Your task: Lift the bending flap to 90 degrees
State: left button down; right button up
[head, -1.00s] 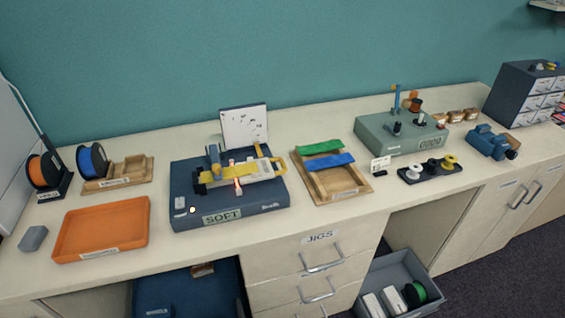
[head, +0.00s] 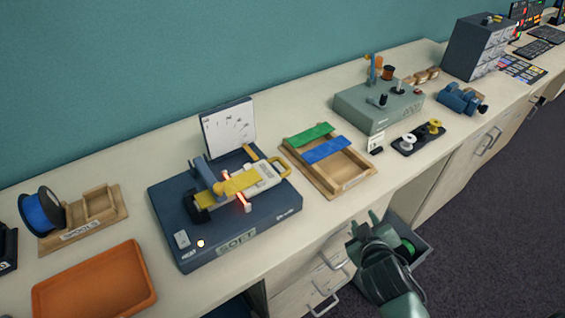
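The dark blue bending machine (head: 265,222), labelled SOFT, sits on the bench left of centre. Its pale flap with a yellow handle (head: 279,161) lies low across the top, close to flat. A yellow strip (head: 240,182) lies across it, above a glowing red line. A blue-grey lever (head: 203,172) stands at the left of the strip. A white board with angle marks (head: 229,130) stands upright behind. My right gripper (head: 364,221) is in front of the bench edge, right of the machine, with its fingers apart and empty. My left gripper is not in view.
A wooden tray (head: 349,183) with green and blue strips stands right of the machine. An orange tray (head: 95,285) is at the front left, a blue spool (head: 41,211) behind it. A grey-green box (head: 378,108) is at the back right. An open drawer (head: 408,228) juts out below.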

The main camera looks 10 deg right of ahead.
aim_at(263, 172)
jog(key=w+a+r+n+t+y, duration=0.35)
jog(key=w+r+n+t, duration=0.6)
jog(key=r, duration=0.55)
jog(key=w+a+f+n+g+y, duration=0.1)
jog(key=a+f+n+g+y, duration=0.1)
jog(key=n, duration=0.4)
jog(key=w+a+f+n+g+y, duration=0.1)
jog(key=a+f+n+g+y, duration=0.1)
jog(key=f+n+g+y, duration=0.1)
jog(key=w+a+f+n+g+y, duration=0.1)
jog(key=a+f+n+g+y, duration=0.2)
jog(key=n, duration=0.7)
jog(key=shift+w+a+f+g+y, duration=0.1)
jog(key=shift+w+g+y, duration=0.15)
jog(key=shift+y, duration=0.45)
jog(key=shift+w+g+y, duration=0.1)
jog(key=shift+g+y, duration=0.2)
jog(key=shift+y, duration=0.35)
jog(key=shift+w+a+f, duration=0.15)
jog(key=p+x, duration=0.1)
jog(key=x, duration=0.6)
jog(key=shift+a, duration=0.1)
